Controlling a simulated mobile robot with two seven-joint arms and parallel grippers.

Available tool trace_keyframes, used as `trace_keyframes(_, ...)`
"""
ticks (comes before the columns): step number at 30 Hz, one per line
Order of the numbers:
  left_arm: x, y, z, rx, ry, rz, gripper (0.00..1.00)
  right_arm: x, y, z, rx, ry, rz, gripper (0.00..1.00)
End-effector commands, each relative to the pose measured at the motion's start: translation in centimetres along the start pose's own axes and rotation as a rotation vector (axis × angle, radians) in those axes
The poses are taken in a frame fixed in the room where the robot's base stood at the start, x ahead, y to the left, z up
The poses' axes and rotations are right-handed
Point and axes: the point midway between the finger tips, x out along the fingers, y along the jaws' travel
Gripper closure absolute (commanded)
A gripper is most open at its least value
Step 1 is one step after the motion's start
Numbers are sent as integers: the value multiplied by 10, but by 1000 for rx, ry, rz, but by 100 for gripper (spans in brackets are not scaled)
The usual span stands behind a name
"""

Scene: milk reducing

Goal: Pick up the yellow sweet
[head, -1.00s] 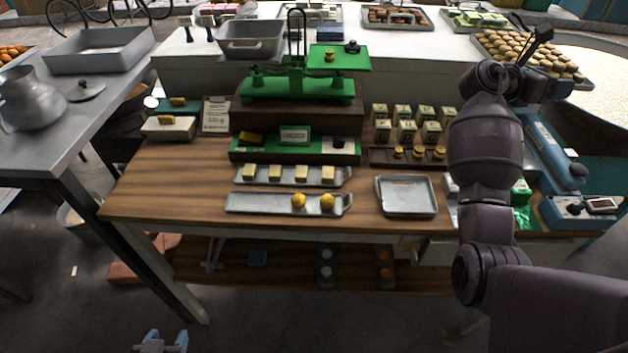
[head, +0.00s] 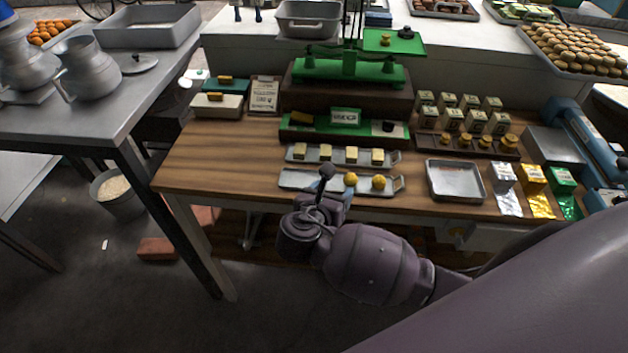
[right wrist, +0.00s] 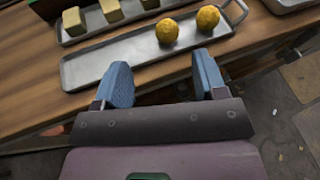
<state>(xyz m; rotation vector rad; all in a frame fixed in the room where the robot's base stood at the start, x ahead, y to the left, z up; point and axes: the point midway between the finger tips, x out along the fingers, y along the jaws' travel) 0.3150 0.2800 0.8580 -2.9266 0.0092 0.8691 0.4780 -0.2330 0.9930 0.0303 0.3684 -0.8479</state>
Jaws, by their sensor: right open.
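Two round yellow sweets lie on the front metal tray (head: 296,179) on the wooden table. In the head view the left sweet (head: 350,179) is just right of my right gripper (head: 330,186), and the other sweet (head: 379,182) is farther right. In the right wrist view both the left sweet (right wrist: 167,31) and the right sweet (right wrist: 208,17) show beyond my blue fingertips (right wrist: 166,78). My right gripper is open and empty, at the tray's near edge. My left gripper is not in view.
A second tray with several pale yellow blocks (head: 352,155) lies just behind. An empty metal tray (head: 455,181) is to the right. A green balance scale (head: 350,72) stands at the back. Silver, gold and green packets (head: 535,185) lie at the table's right end.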

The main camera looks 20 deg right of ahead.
Motion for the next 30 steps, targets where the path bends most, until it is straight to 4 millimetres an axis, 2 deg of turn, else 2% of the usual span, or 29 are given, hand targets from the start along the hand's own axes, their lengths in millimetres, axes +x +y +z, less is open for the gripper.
trace_keyframes(1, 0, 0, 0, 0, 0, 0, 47, -5, -2, -4, 37, 28, -7, 35)
trace_keyframes(8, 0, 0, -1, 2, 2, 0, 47, -2, -9, -8, 144, 60, -58, 35)
trace_keyframes(18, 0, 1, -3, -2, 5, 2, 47, 42, -11, -10, 149, 58, -58, 35)
trace_keyframes(26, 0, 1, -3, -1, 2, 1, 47, 58, -13, -9, 148, 59, -57, 35)
trace_keyframes(30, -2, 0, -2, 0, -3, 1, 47, 77, -16, -6, 147, 57, -59, 35)
